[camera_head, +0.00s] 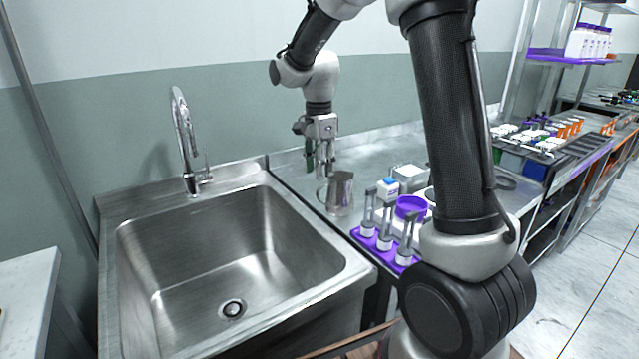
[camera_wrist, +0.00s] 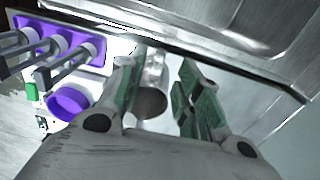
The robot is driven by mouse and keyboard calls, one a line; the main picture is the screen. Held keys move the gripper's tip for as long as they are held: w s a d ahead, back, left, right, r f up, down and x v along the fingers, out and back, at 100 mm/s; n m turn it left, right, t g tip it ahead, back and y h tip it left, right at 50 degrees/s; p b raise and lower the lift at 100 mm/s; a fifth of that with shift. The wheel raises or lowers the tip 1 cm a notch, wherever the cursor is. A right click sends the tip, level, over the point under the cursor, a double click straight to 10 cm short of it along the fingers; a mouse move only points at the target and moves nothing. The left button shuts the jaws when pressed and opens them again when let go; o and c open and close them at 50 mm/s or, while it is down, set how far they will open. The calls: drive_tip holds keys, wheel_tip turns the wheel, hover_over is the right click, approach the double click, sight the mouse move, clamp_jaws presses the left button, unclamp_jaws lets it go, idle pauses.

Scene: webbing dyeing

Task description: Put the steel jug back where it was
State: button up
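The steel jug (camera_head: 341,191) stands upright on the steel counter just right of the sink, its handle toward the left. My gripper (camera_head: 321,168) is above and slightly behind the jug, fingers pointing down. In the wrist view my gripper (camera_wrist: 162,98) is open, with green-lined fingers spread apart. The jug (camera_wrist: 153,100) shows between them, closer to the left finger, with a clear gap to the right finger. Whether the left finger touches the jug cannot be told.
The empty sink (camera_head: 225,265) with its tall faucet (camera_head: 183,135) is at the left. A purple rack (camera_head: 372,241) with upright handled tools and a purple-rimmed container (camera_head: 411,207) stand right of the jug. The counter behind the jug is mostly clear.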

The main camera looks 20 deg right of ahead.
drive_tip(key=shift+r, duration=0.5)
drive_tip(key=s+d+r+n+t, duration=0.1)
drive_tip(key=s+d+r+n, duration=0.1)
drive_tip(key=s+r+n, duration=0.4)
drive_tip(key=s+d+r+n+t, duration=0.15)
drive_tip(key=s+r, duration=0.25)
drive_tip(key=s, duration=0.4)
drive_tip(key=s+d+f+n+t, duration=0.1)
drive_tip(key=s+d+n+t, duration=0.1)
drive_tip(key=s+n, duration=0.6)
drive_tip(key=s+d, duration=0.1)
drive_tip(key=s, duration=0.5)
drive_tip(key=shift+s, duration=0.15)
drive_tip(key=shift+d, duration=0.15)
